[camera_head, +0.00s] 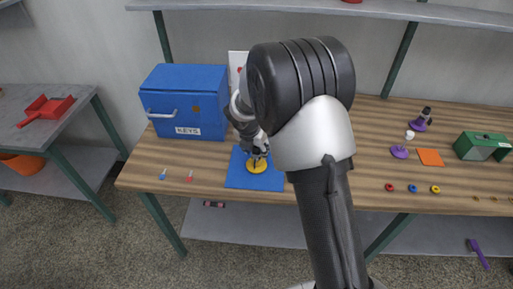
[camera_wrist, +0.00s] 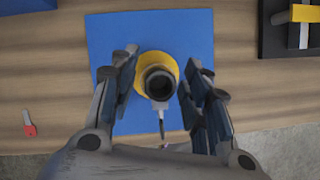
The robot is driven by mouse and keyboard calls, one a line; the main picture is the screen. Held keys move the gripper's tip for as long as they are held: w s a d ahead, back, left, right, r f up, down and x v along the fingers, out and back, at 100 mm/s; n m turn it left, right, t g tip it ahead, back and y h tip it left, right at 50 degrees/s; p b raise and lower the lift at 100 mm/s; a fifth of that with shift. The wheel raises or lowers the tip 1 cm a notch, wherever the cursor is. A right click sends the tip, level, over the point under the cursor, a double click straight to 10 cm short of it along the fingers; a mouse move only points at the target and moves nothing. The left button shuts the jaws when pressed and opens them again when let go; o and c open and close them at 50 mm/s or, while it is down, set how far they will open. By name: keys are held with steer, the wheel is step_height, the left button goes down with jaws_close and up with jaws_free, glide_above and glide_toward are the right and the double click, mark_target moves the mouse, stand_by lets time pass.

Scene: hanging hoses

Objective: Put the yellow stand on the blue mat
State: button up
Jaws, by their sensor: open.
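The blue mat (camera_head: 240,177) lies flat on the wooden table, left of my arm. The yellow stand (camera_head: 257,167) sits on the mat, with its round yellow base (camera_wrist: 143,63) inside the mat's outline in the wrist view. A dark round top and a small grey piece with a thin dark tip show over the base. My gripper (camera_head: 257,156) is low over the stand. In the wrist view its two fingers (camera_wrist: 159,68) are open, one on each side of the stand, with gaps between them and it. The mat also shows there (camera_wrist: 200,30).
A blue KEYS box (camera_head: 187,100) stands just left of and behind the mat. A small red-handled key (camera_head: 189,176) lies to the left. Purple stands (camera_head: 399,152), an orange mat (camera_head: 430,157) and a green box (camera_head: 483,147) are at the right. A shelf (camera_head: 430,11) runs above.

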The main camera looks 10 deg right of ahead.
steer(key=s+r+m+p, duration=0.2)
steer(key=s+r+m, duration=0.3)
steer(key=r, duration=0.5)
steer(key=s+r+m+p, duration=0.3)
steer(key=s+r, duration=0.3)
steer(key=r, duration=0.4)
steer(key=s+r+m+y, duration=0.1)
steer(key=s+r+m, duration=0.2)
steer(key=s+m, duration=0.7)
steer(key=s+r+m+y, duration=0.1)
steer(key=s+r+m, duration=0.1)
steer(key=s+m, duration=0.9)
steer(key=s, duration=0.4)
steer(key=shift+s+r+t+y, duration=0.15)
steer(key=shift+r+t+y, duration=0.15)
steer(key=shift+r+t, duration=0.1)
